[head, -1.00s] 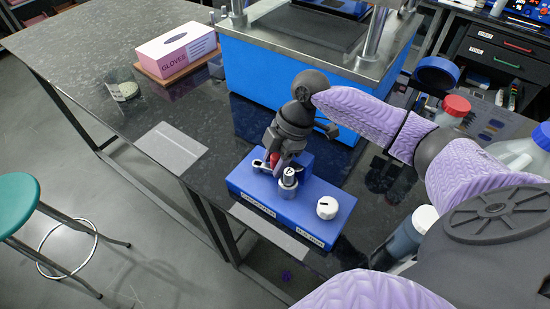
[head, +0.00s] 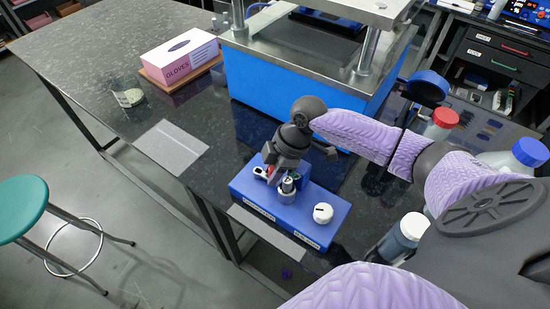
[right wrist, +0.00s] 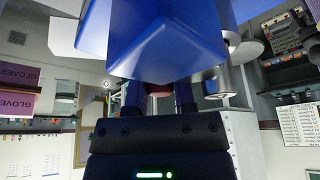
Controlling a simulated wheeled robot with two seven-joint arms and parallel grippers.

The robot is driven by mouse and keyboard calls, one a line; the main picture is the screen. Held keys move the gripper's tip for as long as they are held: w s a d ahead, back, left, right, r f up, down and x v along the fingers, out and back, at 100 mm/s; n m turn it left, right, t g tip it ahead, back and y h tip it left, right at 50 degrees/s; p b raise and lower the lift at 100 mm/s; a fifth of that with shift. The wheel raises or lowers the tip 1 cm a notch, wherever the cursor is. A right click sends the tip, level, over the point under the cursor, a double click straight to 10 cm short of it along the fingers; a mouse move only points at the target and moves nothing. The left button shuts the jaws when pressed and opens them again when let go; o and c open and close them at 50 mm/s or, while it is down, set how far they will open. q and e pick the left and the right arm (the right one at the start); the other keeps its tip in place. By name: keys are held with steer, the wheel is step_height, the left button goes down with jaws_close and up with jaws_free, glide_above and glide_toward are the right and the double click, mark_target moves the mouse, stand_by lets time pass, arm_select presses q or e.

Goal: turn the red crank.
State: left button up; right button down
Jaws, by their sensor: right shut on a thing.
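The red crank (head: 270,179) shows as a small bit of red on top of the blue device (head: 270,203) near the front edge of the bench. My right gripper (head: 273,175) reaches down over the device and is shut on the crank, hiding most of it. In the right wrist view, a little dark red (right wrist: 160,91) shows between the two fingers of my right gripper (right wrist: 159,96), below a large blue shape. A metal post (head: 289,186) stands beside the gripper. My left gripper is not in view.
A white knob (head: 323,213) sits on the device's right part. A grey mat (head: 171,148) lies to its left. A large blue machine (head: 300,85) stands behind, and a pink glove box (head: 180,57) at the back left. Bottles (head: 405,235) stand at the right.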

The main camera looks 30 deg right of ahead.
steer(key=a+m+p, duration=0.1)
steer(key=m+p, duration=0.1)
steer(key=p, duration=0.1)
steer(key=a+m+t+h+p, duration=0.1)
steer(key=m+p, duration=0.2)
steer(key=p, duration=0.1)
steer(key=a+m+t+h+p, duration=0.1)
steer(key=m+p, duration=0.2)
steer(key=shift+s+r+p, duration=0.1)
steer(key=shift+r+p, duration=0.2)
steer(key=shift+r, duration=0.05)
steer(key=m+p, duration=0.1)
steer(key=m+h, duration=0.1)
steer(key=a+m+t+p, duration=0.1)
steer(key=shift+w+a+f+m+p, duration=0.1)
steer(key=shift+w+f+m+p, duration=0.05)
steer(key=shift+w+m+p, duration=0.2)
steer(key=shift+w+a+f+m+h+p, duration=0.15)
steer(key=shift+m+h, duration=0.15)
steer(key=shift+m, duration=0.3)
steer(key=shift+w+a+r+m+h+p, duration=0.1)
steer(key=shift+m+h+p, duration=0.15)
steer(key=shift+m, duration=0.4)
steer(key=shift+w+a+f+m+h+p, duration=0.15)
steer(key=shift+m+h, duration=0.2)
steer(key=shift+m, duration=0.25)
steer(key=c, duration=0.7)
jaws_free()
